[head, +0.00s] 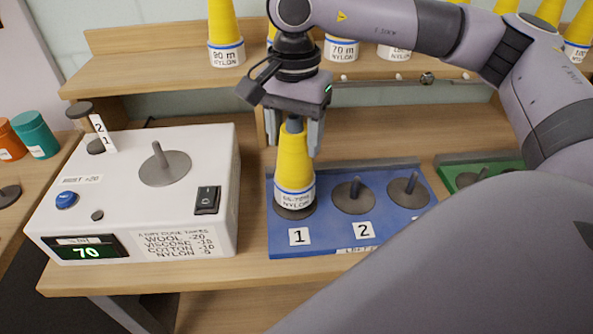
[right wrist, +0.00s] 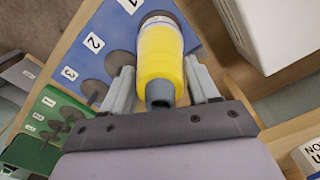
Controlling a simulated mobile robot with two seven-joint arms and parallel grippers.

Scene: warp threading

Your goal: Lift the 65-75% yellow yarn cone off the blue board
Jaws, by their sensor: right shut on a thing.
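The yellow yarn cone (head: 295,165) stands upright at position 1 of the blue board (head: 330,235). Its white label reads roughly 65-75% nylon, and its base is over the position 1 disc. My right gripper (head: 294,138) comes down from above and is shut on the cone's upper part. In the right wrist view the cone (right wrist: 160,52) lies between the two grey fingers (right wrist: 158,80). Positions 2 and 3 of the board have bare pegs (head: 354,194). My left gripper is not in view.
A white scale box (head: 215,220) with an empty peg and a display reading 70 stands left of the board. A green board (head: 470,170) is at the right, partly hidden by my right arm. More yellow cones (head: 226,40) stand on the shelf behind.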

